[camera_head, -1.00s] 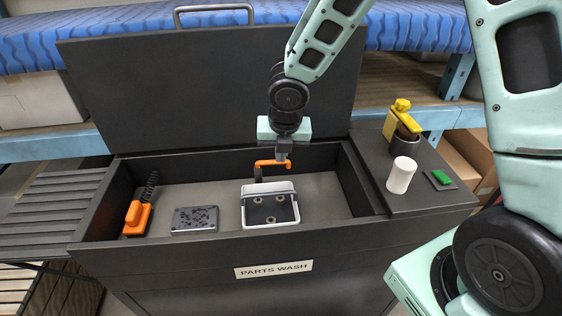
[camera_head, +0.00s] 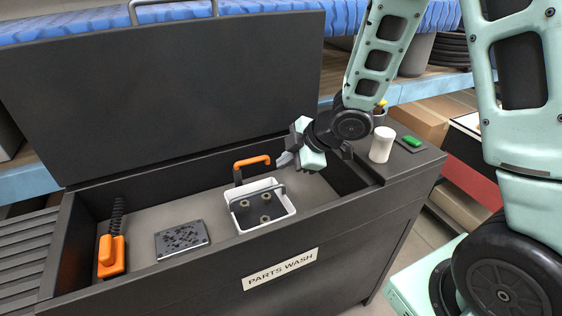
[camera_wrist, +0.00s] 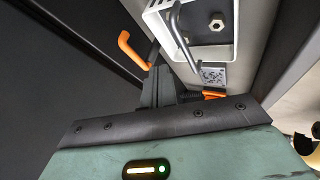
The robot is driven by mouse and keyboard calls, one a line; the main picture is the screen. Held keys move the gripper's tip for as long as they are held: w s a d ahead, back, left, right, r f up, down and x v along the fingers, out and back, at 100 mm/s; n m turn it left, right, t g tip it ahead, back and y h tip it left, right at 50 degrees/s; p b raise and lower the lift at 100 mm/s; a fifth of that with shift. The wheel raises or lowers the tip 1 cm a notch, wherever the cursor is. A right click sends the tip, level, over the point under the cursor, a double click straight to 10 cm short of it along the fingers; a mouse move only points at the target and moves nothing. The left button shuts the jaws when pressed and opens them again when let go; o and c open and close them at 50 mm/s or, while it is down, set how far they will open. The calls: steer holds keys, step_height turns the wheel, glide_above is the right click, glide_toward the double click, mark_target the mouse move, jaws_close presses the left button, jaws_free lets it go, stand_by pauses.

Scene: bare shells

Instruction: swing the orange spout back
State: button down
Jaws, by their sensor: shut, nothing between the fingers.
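The orange spout (camera_head: 252,161) rises on a dark post at the back of the wash basin and its arm points right, above the back edge of the white basket (camera_head: 238,222). My gripper (camera_head: 284,159) is shut and empty, tilted, just right of the spout's free end. I cannot tell whether they touch. In the wrist view the spout (camera_wrist: 130,48) lies left of my gripper's fingers (camera_wrist: 160,75), and its base is hidden. The basket also shows in the wrist view (camera_wrist: 228,50), with its grey handle.
The basket holds three nut-like parts. A perforated dark block (camera_head: 182,240) and an orange-handled brush (camera_head: 112,250) lie left in the basin. The raised lid (camera_head: 160,100) stands behind. A white cylinder (camera_head: 381,145) and green block (camera_head: 412,141) stand on the right ledge.

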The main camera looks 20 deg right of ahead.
mark_target(257, 161)
steer(key=x, duration=0.8)
steer(key=shift+a+f, duration=0.1)
steer(key=shift+f, duration=0.1)
steer(key=shift+w+r+p, duration=0.25)
steer(key=shift+w+p, duration=0.2)
steer(key=shift+w, duration=0.55)
steer(key=shift+w+r+p, duration=0.25)
steer(key=shift+w+p, duration=0.2)
steer(key=shift+w, duration=0.55)
steer(key=shift+w+d+r+p, duration=0.2)
steer(key=shift+w+d+p, duration=0.15)
steer(key=shift+w, duration=0.35)
